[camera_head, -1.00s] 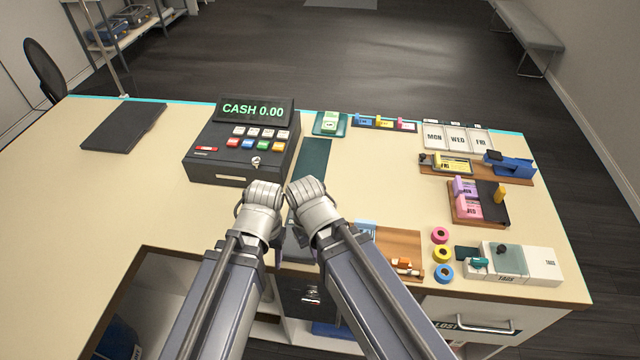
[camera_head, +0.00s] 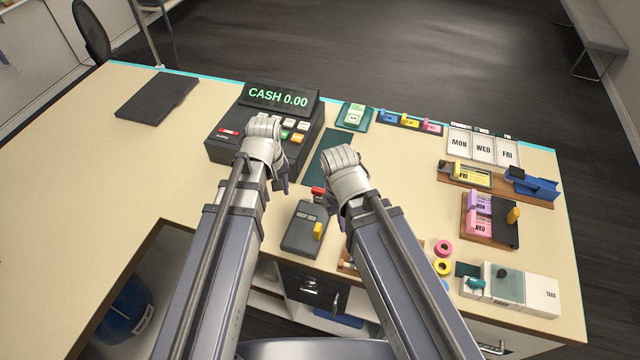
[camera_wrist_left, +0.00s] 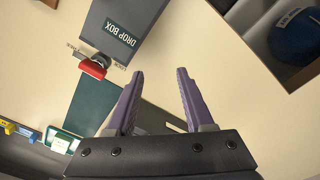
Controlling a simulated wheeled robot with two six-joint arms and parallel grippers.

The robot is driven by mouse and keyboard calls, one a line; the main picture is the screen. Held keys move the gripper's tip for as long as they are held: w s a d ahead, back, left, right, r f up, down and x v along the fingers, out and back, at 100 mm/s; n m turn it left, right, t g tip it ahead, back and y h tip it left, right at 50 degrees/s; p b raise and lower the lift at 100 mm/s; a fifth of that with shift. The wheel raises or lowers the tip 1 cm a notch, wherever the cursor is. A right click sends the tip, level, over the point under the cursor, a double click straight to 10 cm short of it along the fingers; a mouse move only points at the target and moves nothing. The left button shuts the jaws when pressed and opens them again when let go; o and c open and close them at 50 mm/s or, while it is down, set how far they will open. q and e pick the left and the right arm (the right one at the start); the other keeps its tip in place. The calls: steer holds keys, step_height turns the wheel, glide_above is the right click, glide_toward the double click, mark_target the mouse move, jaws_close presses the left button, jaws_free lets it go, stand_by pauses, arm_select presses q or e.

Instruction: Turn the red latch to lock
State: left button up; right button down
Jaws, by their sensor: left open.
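The red latch (camera_head: 318,191) sits at the far end of the dark grey drop box (camera_head: 302,237), between my two grippers. My left gripper (camera_head: 281,183) is over the front of the cash register, left of the latch. Its purple fingers (camera_wrist_left: 160,75) are apart with nothing between them. My right gripper (camera_head: 335,200) is just right of the latch. Its fingers are mostly hidden by the hand, and contact cannot be told.
The cash register (camera_head: 222,148) stands behind the drop box, beside a dark green mat (camera_head: 327,155). The drop box also has a yellow knob (camera_head: 318,230). Trays, tag holders and tape rolls fill the right side. The desk's left side is mostly clear.

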mark_target(319, 189)
arm_select(q)
steer(key=w+d+n, duration=0.2)
steer(key=d+n, duration=0.1)
steer(key=w+d+n, duration=0.2)
steer(key=d+n, duration=0.1)
steer(key=d, duration=0.1)
steer(key=w+d+n, duration=0.2)
steer(key=d+n, duration=0.1)
steer(key=d, duration=0.1)
steer(key=shift+w+r, duration=0.1)
steer(key=shift+w, duration=0.25)
steer(key=shift+d+n, duration=0.25)
steer(key=shift+n, duration=0.15)
arm_select(e)
steer(key=shift+r, duration=0.1)
arm_select(q)
step_height(319, 189, down, 8)
steer(key=b, duration=0.7)
steer(key=shift+b, duration=0.4)
arm_select(e)
step_height(319, 189, down, 8)
steer(key=shift+r, duration=0.1)
arm_select(q)
steer(key=shift+r, duration=0.1)
jaws_close()
